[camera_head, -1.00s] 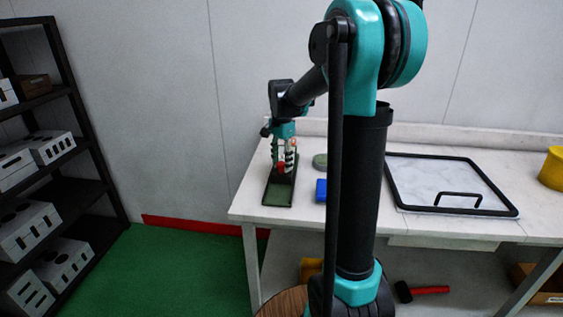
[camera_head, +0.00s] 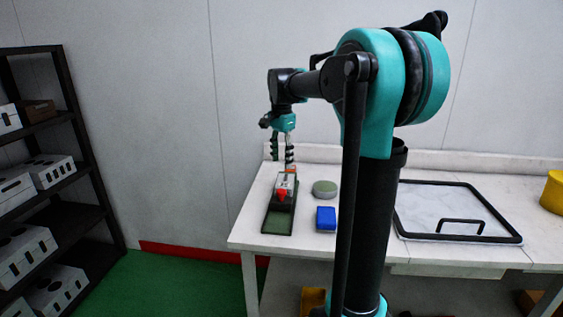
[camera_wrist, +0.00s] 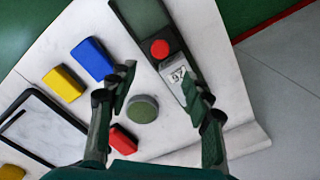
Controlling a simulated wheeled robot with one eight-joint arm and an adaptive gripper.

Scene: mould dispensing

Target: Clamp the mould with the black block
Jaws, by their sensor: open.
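A long black block (camera_head: 278,224) with a green panel lies at the left end of the white table. A silver block with dark markings (camera_wrist: 177,80) and a round red knob (camera_wrist: 159,49) sit on it; they also show in the head view as a pale block and red knob (camera_head: 282,195). Which of these is the mould I cannot tell for certain. My gripper (camera_head: 283,162) hangs open and empty above the block's far end. In the wrist view my open fingers (camera_wrist: 157,88) point down, the right one overlapping the silver block's edge from above.
A round green-topped piece (camera_head: 325,188) and a blue block (camera_head: 326,224) stand right of the black block. The wrist view also shows a red block (camera_wrist: 123,139) and a yellow block (camera_wrist: 63,84). A black-framed tray (camera_head: 510,238) lies farther right. A shelf (camera_head: 90,150) stands left.

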